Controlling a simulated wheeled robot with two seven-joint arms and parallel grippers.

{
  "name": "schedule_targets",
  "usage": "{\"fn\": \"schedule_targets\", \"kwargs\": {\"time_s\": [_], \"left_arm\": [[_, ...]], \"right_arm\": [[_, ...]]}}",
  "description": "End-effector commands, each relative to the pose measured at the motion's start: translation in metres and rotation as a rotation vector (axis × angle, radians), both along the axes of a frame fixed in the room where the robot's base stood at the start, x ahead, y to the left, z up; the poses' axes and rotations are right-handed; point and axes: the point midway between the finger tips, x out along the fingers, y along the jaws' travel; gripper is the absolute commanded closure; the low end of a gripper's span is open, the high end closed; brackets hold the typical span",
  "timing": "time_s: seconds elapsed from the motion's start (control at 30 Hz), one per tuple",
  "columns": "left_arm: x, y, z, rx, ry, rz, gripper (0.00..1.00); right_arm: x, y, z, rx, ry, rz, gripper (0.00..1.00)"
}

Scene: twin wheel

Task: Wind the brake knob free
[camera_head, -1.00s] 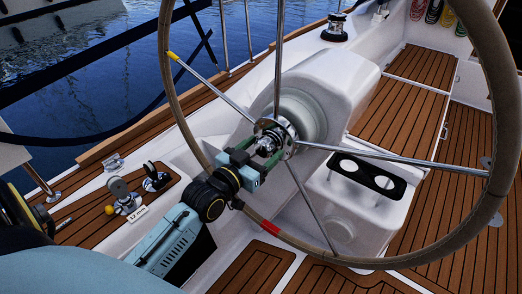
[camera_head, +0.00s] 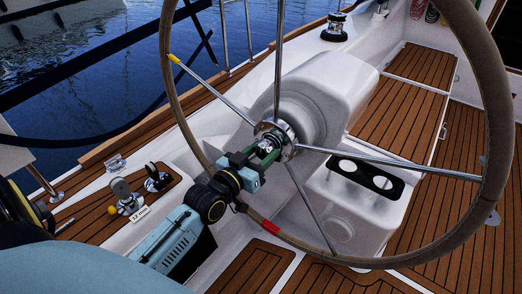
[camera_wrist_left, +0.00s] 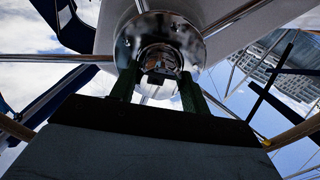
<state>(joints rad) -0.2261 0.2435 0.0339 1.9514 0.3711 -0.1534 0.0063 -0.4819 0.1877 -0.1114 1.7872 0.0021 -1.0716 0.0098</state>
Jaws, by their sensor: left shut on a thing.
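The brake knob (camera_wrist_left: 160,62) is a shiny metal piece at the centre of the wheel hub. The hub (camera_head: 288,140) is a polished metal disc where the spokes of the large steering wheel (camera_head: 490,150) meet. My left gripper (camera_head: 268,153) reaches the hub from the lower left. Its green fingers (camera_wrist_left: 158,88) stand on both sides of the knob in the left wrist view, and it is shut on it. In the head view the fingers and gripper body largely hide the knob. My right gripper does not show.
A white pedestal (camera_head: 325,95) stands behind the hub. Metal spokes surround my left gripper. A cup holder (camera_head: 366,177) sits at the lower right. Levers and a small label (camera_head: 139,212) are on the left side deck. A winch (camera_head: 335,27) stands at the back.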

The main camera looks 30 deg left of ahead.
Motion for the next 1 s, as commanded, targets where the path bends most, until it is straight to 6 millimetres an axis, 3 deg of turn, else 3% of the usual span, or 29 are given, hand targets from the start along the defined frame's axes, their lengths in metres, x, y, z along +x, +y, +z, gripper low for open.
{"fn": "schedule_targets", "kwargs": {"time_s": [0.2,0.23,0.4,0.77,1.0], "left_arm": [[0.000,0.000,0.000,0.000,-0.001,0.000,0.76],[0.000,0.000,0.000,0.000,-0.001,0.000,0.52],[0.000,0.000,0.000,0.001,-0.001,0.000,0.32],[-0.005,0.000,0.000,0.002,0.000,0.000,0.32],[-0.041,0.003,0.000,0.003,0.004,-0.001,0.32]], "right_arm": [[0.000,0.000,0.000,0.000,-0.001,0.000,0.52],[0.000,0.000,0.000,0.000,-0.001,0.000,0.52],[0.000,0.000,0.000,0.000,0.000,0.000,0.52],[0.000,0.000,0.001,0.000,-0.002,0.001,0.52],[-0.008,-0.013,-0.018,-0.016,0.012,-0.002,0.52]]}}
